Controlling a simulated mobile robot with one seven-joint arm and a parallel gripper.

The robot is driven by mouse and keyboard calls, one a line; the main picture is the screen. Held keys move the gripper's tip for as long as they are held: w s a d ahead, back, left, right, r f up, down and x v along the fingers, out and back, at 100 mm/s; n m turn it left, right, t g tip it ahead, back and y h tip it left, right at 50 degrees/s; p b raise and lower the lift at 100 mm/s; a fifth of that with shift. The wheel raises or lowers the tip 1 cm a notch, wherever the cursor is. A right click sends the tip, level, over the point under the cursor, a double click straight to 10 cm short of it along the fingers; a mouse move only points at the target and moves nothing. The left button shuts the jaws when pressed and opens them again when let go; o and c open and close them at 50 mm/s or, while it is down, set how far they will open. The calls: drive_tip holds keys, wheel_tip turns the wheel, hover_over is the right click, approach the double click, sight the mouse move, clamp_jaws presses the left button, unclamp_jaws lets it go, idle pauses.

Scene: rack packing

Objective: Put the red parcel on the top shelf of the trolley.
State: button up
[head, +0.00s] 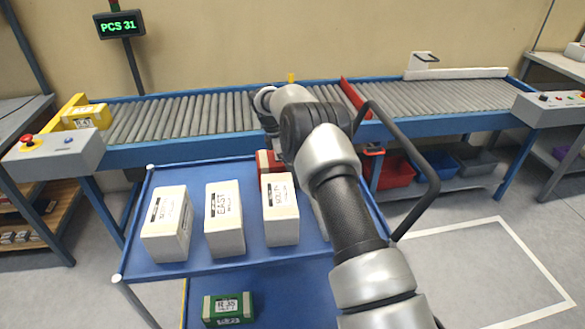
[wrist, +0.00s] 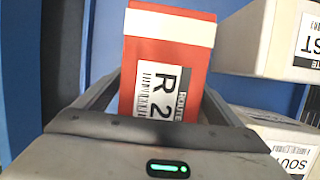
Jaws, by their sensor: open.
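The red parcel (head: 266,162) has a white band and stands at the far side of the blue trolley's top shelf (head: 185,265), behind the right-hand white box. In the head view my arm and that box hide part of it. In the wrist view the red parcel (wrist: 165,60) shows its label, "ROUTE R 2", with the rest cut off. My gripper (wrist: 158,90) is open, with its fingers on either side of the parcel. In the head view my arm hides the fingers. I cannot tell whether either finger touches the parcel.
White boxes (head: 224,220) stand in a row on the top shelf, one marked EAST. One (wrist: 270,40) is close right of my gripper. A green parcel (head: 229,308) lies on the lower shelf. A roller conveyor (head: 190,115) runs behind.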

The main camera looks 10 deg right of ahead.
drive_tip(key=p+v, duration=0.1)
drive_tip(key=v, duration=1)
drive_tip(key=shift+a+r+p, duration=0.1)
drive_tip(key=shift+r+p, duration=0.2)
drive_tip(key=shift+p, duration=0.1)
drive_tip(key=s+r+m+t, duration=0.1)
drive_tip(key=s+r+m, duration=0.4)
drive_tip(key=r, duration=0.9)
drive_tip(key=s+d+r+m+t+y, duration=0.25)
drive_tip(key=s+r, duration=0.55)
drive_tip(key=s, duration=0.5)
drive_tip(key=s+r+m, duration=0.1)
drive_tip(key=s+m, duration=0.5)
drive_tip(key=s, duration=0.8)
drive_tip(key=s+f+m+t, duration=0.2)
drive_tip(key=s+f+m, duration=0.35)
drive_tip(key=s, duration=0.55)
wheel_tip(320, 180, up, 13)
drive_tip(key=n+p, duration=0.1)
drive_tip(key=p, duration=1.1)
drive_tip(key=shift+d+y+p, duration=0.4)
drive_tip(key=shift+d+y, duration=0.05)
